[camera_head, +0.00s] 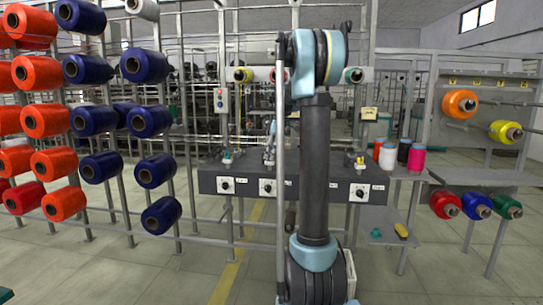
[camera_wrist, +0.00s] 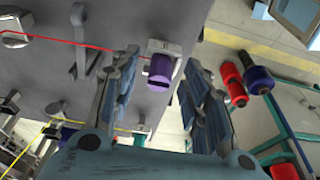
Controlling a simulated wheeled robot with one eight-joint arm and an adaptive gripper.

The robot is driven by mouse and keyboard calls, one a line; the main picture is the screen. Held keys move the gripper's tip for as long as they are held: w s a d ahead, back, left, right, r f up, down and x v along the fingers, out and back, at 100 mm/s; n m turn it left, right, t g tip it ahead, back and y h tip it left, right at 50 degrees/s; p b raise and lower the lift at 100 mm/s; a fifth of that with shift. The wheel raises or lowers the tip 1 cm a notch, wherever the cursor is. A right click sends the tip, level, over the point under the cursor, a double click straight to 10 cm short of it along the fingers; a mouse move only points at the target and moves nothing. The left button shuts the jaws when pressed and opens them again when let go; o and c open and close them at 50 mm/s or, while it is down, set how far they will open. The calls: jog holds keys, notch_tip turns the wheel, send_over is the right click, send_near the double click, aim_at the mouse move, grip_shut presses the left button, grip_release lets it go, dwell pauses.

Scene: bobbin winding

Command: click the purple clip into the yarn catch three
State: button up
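In the wrist view, a purple clip (camera_wrist: 160,71) sits at the lower edge of a small metal bracket (camera_wrist: 171,47), likely a yarn catch, on the grey machine face. I cannot tell how firmly it is seated, and no number shows on the bracket. My gripper (camera_wrist: 159,62) is open, with one finger on each side of the clip and visible gaps to both. A red yarn (camera_wrist: 75,43) runs from the left to the bracket. In the head view, my arm hides the middle of the grey machine bench (camera_head: 235,180), and the clip cannot be made out.
A yellow yarn (camera_wrist: 85,123) crosses the wrist view's lower left. Orange bobbins (camera_head: 60,163) and blue bobbins (camera_head: 155,170) fill the left rack. Cones (camera_head: 404,151) stand on a shelf right of the bench. More bobbins (camera_head: 460,104) hang on the right rack. Floor is clear at front right.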

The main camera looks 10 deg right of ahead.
jog(key=shift+r, duration=0.1)
jog(key=w+v, duration=0.1)
jog(key=v, duration=1)
jog(key=s+a+f+m, duration=0.2)
jog(key=s+f+m, duration=0.1)
jog(key=s, duration=0.9)
jog(key=s+f+m+h, duration=0.1)
jog(key=s+f+m, duration=0.4)
jog(key=s+f, duration=0.9)
jog(key=s+f+m+t+h, duration=0.1)
jog(key=s+f+m, duration=0.5)
jog(key=s+f, duration=0.8)
jog(key=s+a, duration=0.1)
jog(key=s, duration=0.3)
jog(key=shift+h, duration=0.3)
jog(key=shift+f, duration=0.15)
jog(key=shift+w+f, duration=0.2)
jog(key=shift+w, duration=0.2)
